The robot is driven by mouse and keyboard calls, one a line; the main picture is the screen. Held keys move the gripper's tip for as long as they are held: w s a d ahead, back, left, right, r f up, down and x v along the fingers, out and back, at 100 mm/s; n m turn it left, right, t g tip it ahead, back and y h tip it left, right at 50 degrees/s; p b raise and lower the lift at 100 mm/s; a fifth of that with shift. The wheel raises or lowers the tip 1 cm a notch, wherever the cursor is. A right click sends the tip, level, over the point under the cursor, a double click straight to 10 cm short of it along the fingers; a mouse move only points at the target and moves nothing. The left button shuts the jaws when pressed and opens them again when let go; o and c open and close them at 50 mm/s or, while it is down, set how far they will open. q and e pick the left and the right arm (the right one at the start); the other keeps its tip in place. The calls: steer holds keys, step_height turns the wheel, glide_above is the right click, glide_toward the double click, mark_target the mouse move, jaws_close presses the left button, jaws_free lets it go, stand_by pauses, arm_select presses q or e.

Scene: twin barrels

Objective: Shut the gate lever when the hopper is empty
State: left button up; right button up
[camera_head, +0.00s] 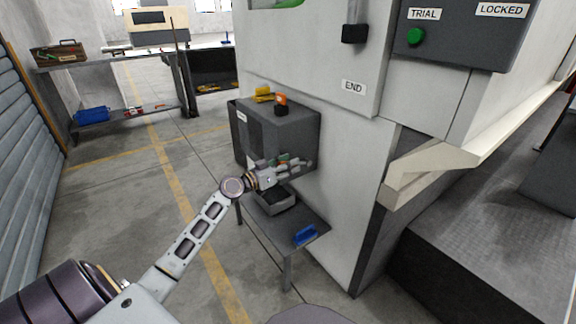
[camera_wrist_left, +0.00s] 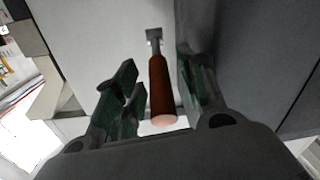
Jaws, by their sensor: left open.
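My left gripper (camera_head: 285,163) is in front of the dark box on the side of the white machine, above a small grey table. In the left wrist view the gripper (camera_wrist_left: 158,75) is open. A lever with a brown-orange handle (camera_wrist_left: 160,90) and a grey metal stem shows between its fingers, with visible space on both sides. The handle's rounded end points toward the wrist camera. My right gripper is out of view.
The dark box (camera_head: 305,125) carries an orange-and-black knob (camera_head: 281,103) and a yellow item (camera_head: 263,95). A grey bin (camera_head: 278,205) and blue object (camera_head: 305,235) are on the table (camera_head: 270,230). A black handle (camera_head: 355,34) sits above the END label (camera_head: 353,87). Floor at left is clear.

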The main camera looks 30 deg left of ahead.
arm_select(q)
steer(key=shift+w, duration=0.1)
jaws_close()
stand_by(0.3)
stand_by(0.4)
